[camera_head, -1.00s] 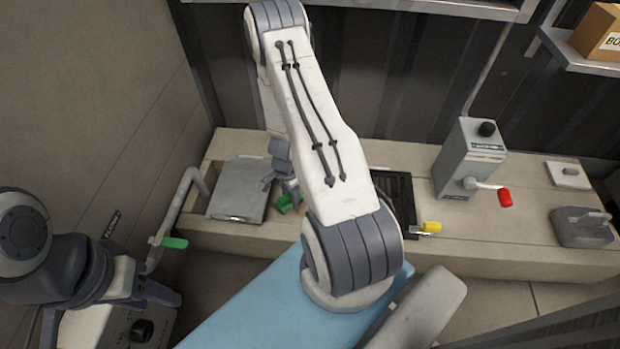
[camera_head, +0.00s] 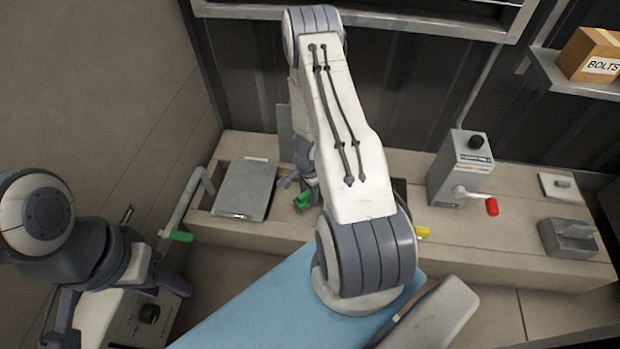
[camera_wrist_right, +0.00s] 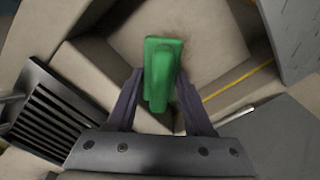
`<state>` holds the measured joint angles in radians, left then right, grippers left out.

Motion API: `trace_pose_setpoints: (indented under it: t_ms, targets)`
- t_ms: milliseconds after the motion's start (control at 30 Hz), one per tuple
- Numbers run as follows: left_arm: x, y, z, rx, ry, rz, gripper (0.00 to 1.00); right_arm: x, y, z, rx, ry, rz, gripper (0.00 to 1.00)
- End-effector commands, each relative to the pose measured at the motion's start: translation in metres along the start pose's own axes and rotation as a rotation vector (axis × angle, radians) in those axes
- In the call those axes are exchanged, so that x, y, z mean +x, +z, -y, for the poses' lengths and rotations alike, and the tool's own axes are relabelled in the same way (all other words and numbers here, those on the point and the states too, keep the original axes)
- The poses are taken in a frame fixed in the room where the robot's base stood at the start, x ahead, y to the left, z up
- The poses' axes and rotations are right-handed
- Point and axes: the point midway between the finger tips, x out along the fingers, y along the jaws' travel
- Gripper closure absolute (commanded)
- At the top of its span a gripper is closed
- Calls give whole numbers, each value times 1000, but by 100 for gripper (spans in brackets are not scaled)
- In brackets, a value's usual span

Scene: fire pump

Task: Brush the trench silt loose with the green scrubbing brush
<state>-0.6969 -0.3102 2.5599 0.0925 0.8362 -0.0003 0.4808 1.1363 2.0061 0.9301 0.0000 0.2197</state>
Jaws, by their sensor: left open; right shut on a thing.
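My right gripper (camera_wrist_right: 160,100) is shut on the green scrubbing brush (camera_wrist_right: 163,72), which sticks out ahead between the two fingers. In the head view the brush (camera_head: 303,200) shows in part beside my right arm, just right of the grey lid plate (camera_head: 243,190) on the bench. The brush is over the sunken part of the bench (camera_wrist_right: 110,70) in the wrist view; I cannot tell whether it touches the bottom. I cannot make out the silt clearly. My left gripper (camera_head: 150,248) is open and empty at the left, away from the bench.
A dark slotted grate (camera_wrist_right: 50,112) lies left of the brush in the wrist view. A yellow handle (camera_head: 422,232), a grey box with a red-handled crank (camera_head: 462,168) and a grey block (camera_head: 568,240) are further right. A green-handled pipe (camera_head: 180,236) stands at the left.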

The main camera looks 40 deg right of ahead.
Motion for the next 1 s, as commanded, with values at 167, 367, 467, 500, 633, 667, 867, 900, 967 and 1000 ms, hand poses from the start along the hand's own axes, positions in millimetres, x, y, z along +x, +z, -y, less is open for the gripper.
trace_pose_setpoints:
  t_ms: [167, 367, 467, 500, 633, 667, 867, 900, 967, 1000]
  targets:
    - [-21, -1, -2, 0, 0, 0, 50, -21, 1, 1, -4, -1, 0, 100]
    - [-39, -2, -3, 0, 0, 0, 50, -39, 4, 2, -7, -1, 0, 100]
    - [-46, -2, -3, 0, 0, 0, 50, -46, 4, 2, -8, -1, 0, 100]
    - [-48, -2, -3, 0, 0, 0, 50, -48, 4, 2, -8, -1, 0, 100]
    - [-49, -3, -4, 0, 0, 0, 50, -49, 4, 2, -8, -1, 0, 100]
    - [-48, -2, -4, 0, 0, 0, 50, -48, 4, 2, -8, -1, 0, 100]
    - [-48, -2, -3, 0, 0, 0, 50, -48, 4, 2, -8, -1, 0, 100]
    - [-48, -2, -3, 0, 0, 0, 50, -48, 4, 2, -7, -1, 0, 100]
    - [-48, -2, -3, 0, 0, 0, 50, -48, 4, 2, -7, -1, 0, 100]
    - [-48, -2, -3, 0, 0, 0, 50, -48, 4, 2, -7, -1, 0, 100]
